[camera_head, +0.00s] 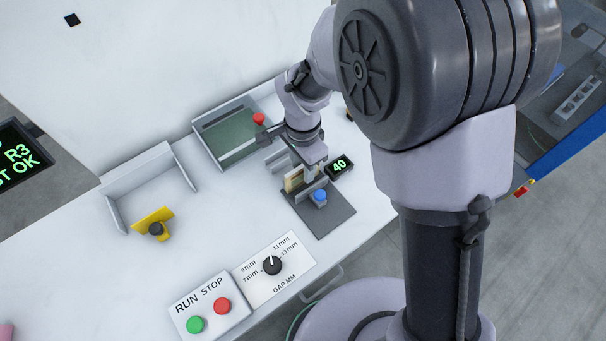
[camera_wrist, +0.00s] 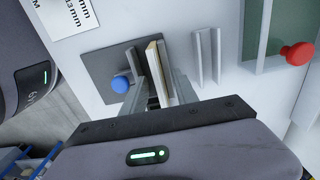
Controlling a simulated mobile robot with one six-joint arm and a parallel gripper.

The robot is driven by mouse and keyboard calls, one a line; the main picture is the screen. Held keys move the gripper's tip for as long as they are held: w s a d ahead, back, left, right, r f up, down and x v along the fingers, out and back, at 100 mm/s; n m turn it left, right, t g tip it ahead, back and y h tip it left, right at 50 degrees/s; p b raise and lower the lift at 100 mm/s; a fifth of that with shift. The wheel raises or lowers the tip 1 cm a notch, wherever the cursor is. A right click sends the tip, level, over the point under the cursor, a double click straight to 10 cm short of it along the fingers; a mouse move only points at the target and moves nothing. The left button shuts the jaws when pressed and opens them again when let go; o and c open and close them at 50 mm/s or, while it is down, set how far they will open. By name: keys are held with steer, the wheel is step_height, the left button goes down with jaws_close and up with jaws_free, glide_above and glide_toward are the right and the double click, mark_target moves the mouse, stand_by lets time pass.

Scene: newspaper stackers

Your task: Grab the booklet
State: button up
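The booklet (camera_wrist: 155,68), thin with cream page edges and a tan cover, stands upright on a dark grey base plate (camera_wrist: 98,58) with a blue knob (camera_wrist: 120,84). In the head view the booklet (camera_head: 291,182) shows as a cream strip beside the blue knob (camera_head: 320,196). My gripper (camera_wrist: 158,82) is above the plate, pointing down, with one finger on each side of the booklet. The fingers look apart, with some space beside the booklet. Its lower end is partly hidden by my gripper. In the head view my gripper (camera_head: 306,174) is largely covered by my wrist.
A small display (camera_head: 340,165) reading 40 stands right beside the plate. Upright grey plates (camera_wrist: 208,56) stand nearby. A green-floored tray (camera_head: 232,138) with a red knob (camera_head: 259,118) lies behind. A white bin (camera_head: 150,183), yellow block (camera_head: 153,222), gap dial (camera_head: 272,265) and run/stop box (camera_head: 210,307) occupy the table's left and front.

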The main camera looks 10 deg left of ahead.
steer(key=shift+f, duration=0.3)
steer(key=shift+r, duration=0.1)
steer(key=shift+c, duration=0.2)
jaws_close()
